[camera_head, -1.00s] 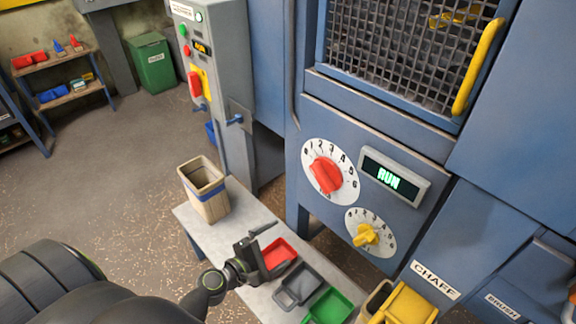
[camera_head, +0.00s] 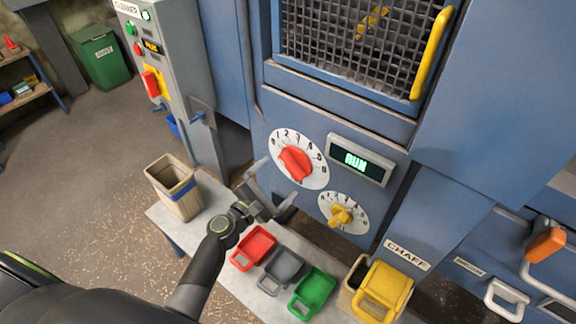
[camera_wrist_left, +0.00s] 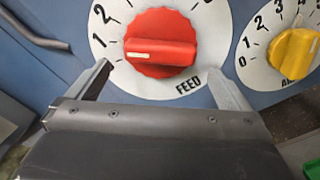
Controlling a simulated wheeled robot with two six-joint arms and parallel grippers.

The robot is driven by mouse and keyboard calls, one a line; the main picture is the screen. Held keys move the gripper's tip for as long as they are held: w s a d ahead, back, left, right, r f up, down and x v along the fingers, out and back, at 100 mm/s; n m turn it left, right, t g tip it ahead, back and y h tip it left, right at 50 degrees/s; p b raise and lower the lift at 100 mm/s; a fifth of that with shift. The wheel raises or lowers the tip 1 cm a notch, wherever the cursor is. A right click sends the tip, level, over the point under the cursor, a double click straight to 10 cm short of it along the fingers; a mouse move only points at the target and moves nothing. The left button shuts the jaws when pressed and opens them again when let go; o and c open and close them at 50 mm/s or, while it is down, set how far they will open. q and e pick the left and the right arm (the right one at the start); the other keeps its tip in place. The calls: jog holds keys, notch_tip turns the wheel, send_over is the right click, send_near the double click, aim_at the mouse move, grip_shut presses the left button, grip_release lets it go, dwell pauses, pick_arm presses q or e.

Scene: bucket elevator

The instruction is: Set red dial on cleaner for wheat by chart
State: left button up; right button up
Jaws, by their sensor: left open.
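The red dial (camera_head: 295,163) sits on a white numbered plate on the blue cleaner's front. In the left wrist view the red dial (camera_wrist_left: 162,45) fills the top middle, above the word FEED. Its white mark points left, toward the low numbers near the 1; the exact setting is hard to tell. My left gripper (camera_head: 276,188) is open and empty, just in front of the dial's lower left. In the wrist view its fingers (camera_wrist_left: 162,82) stand apart at either side below the dial, not closed on it. My right gripper is not in view. No chart is visible.
A yellow dial (camera_head: 341,216) is at the lower right of the red one. A display (camera_head: 356,160) reads RUN. A control cabinet (camera_head: 165,60) stands left.

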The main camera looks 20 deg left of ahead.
aim_at(287, 170)
pick_arm(q)
jog(key=x, duration=0.4)
jog(key=shift+w, duration=0.15)
jog(key=shift+w+d, duration=0.25)
jog(key=shift+w, duration=0.3)
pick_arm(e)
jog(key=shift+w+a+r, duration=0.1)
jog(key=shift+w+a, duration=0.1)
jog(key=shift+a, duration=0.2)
pick_arm(q)
jog(key=shift+c, duration=0.3)
jog(key=c, duration=0.6)
jog(key=shift+o, duration=0.2)
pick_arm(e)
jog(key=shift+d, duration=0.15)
